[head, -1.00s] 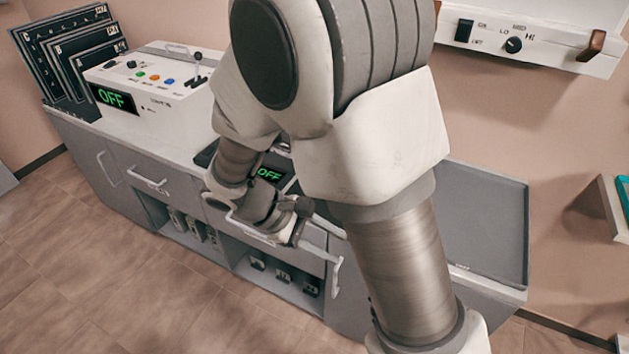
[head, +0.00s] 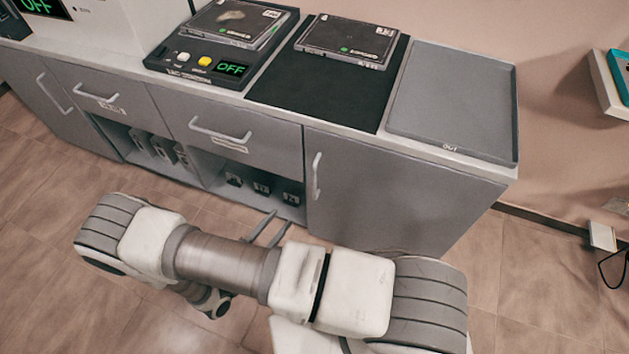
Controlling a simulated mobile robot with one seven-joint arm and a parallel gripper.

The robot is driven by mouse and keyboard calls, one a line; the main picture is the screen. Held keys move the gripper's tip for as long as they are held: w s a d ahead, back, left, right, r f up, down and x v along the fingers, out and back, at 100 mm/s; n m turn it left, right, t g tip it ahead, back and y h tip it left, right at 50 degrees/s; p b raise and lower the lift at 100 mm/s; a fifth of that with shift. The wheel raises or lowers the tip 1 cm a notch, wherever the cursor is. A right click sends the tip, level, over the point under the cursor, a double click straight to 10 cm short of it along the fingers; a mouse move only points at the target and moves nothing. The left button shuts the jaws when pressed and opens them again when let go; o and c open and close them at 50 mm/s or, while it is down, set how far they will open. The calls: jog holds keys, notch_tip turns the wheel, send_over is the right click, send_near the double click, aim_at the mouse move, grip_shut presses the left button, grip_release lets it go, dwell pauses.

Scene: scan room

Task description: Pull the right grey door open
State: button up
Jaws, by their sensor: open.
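The right grey door (head: 395,195) is the wide flat front at the right end of the grey cabinet. It looks shut, flush with the cabinet front. Its upright pale handle (head: 317,176) is near the door's left edge and is fully in view. My gripper (head: 271,228) shows as two dark fingers, apart and empty, sticking up from behind my arm. In the picture they are below and left of the handle and do not touch it. My arm hides the gripper's base and comes close to the door's bottom edge.
Left of the door are drawers with handles (head: 220,131) above open shelves holding small dark items (head: 262,187). On the worktop are a dark mat (head: 290,98), a grey tray (head: 450,110) and a device reading OFF (head: 205,65).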

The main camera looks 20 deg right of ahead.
jog(key=f, duration=0.1)
jog(key=b, duration=0.3)
send_near(314, 179)
jog(key=shift+n+t, duration=0.3)
jog(key=x, duration=1)
jog(key=shift+w+d+f, duration=0.15)
jog(key=shift+d+f, duration=0.05)
jog(key=shift+d, duration=0.05)
grip_shut()
dwell(0.4)
